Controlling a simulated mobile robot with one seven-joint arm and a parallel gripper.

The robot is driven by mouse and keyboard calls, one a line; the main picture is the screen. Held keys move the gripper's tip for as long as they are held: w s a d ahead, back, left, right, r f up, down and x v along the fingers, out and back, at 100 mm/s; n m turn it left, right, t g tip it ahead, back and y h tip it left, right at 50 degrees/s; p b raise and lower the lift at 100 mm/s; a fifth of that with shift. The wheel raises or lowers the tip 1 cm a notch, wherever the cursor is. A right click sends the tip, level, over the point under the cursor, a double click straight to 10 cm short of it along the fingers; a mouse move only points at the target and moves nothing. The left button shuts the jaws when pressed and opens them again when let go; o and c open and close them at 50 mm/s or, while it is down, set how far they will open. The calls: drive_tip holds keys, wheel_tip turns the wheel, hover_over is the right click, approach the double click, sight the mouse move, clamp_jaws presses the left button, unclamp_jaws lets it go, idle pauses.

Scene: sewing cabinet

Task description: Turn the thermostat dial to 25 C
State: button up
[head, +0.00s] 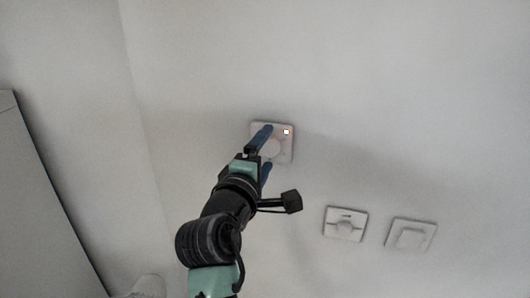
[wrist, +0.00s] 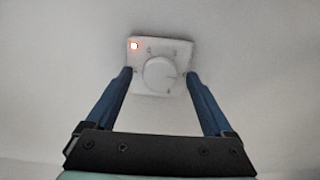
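The thermostat (head: 286,152) is a square white plate on the wall with a lit orange-white light at one corner. In the wrist view the thermostat (wrist: 180,48) is ahead, with its round white dial (wrist: 159,74) in the lower middle and small dark marks around it. The marks are too small to read. My gripper (wrist: 159,78) is open, with one blue finger on each side of the dial and clear gaps between. In the head view my gripper (head: 268,146) reaches the plate and partly covers it. Whether the fingertips touch the plate I cannot tell.
A grey panel (head: 40,210) stands at the left edge. A pale object (head: 148,286) shows at the bottom. The wall around the thermostat is bare.

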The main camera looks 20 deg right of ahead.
drive_tip(key=b+v, duration=0.3)
drive_tip(key=v, duration=1)
drive_tip(key=shift+b, duration=0.35)
drive_tip(key=s+a+r+m+t+y, duration=0.3)
drive_tip(key=r+t, duration=0.1)
drive_tip(key=r, duration=0.4)
drive_tip(key=s+a+r+m+t+y, duration=0.4)
drive_tip(key=r, duration=0.4)
drive_tip(key=s+a+r+m+t+y, duration=0.3)
drive_tip(key=s+r+t+y, duration=0.1)
drive_tip(key=r, duration=0.4)
drive_tip(key=shift+a+t, duration=0.4)
drive_tip(key=shift+t, duration=0.2)
drive_tip(key=shift+s, duration=0.1)
